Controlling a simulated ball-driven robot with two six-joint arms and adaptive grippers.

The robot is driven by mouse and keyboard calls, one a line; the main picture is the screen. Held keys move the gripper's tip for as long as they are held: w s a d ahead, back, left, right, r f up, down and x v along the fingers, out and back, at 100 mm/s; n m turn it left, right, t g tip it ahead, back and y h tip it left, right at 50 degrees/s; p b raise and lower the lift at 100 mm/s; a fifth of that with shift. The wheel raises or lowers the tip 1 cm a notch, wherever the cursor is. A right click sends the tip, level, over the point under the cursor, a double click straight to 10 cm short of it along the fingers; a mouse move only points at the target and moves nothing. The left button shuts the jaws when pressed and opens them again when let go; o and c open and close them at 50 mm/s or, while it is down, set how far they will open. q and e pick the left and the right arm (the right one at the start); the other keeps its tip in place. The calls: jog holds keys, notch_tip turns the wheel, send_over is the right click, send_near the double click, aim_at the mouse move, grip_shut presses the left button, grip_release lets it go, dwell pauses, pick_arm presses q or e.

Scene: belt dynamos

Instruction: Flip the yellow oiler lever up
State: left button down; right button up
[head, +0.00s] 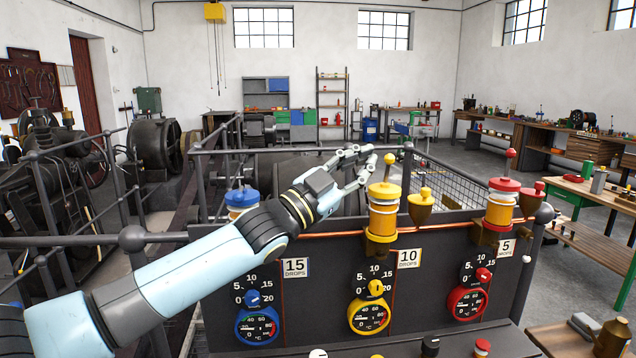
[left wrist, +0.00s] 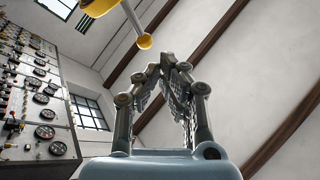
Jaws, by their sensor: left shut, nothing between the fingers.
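The yellow oiler (head: 383,222) stands on the dark panel, with a glass band in its body. Its thin lever (head: 387,172) stands up from the cap and ends in a yellow ball (head: 389,158). In the left wrist view the lever (left wrist: 132,20) and its ball (left wrist: 144,42) show at the top, just beyond my fingertips. My left gripper (head: 368,162) is shut and empty, just left of the lever in the head view. In the left wrist view its fingertips (left wrist: 168,66) come together below the ball, with a gap seen between. My right gripper is not in view.
A yellow cup (head: 420,208) stands right of the yellow oiler. A red oiler (head: 501,205) with an upright lever stands further right. A blue oiler (head: 241,199) is partly behind my left arm. Railings (head: 290,151) run behind the panel. Dials fill its front.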

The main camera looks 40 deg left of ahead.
pick_arm(q)
jog(key=s+a+p, duration=0.1)
jog(key=s+p, duration=0.1)
jog(key=s, duration=0.9)
jog(key=shift+r, duration=0.15)
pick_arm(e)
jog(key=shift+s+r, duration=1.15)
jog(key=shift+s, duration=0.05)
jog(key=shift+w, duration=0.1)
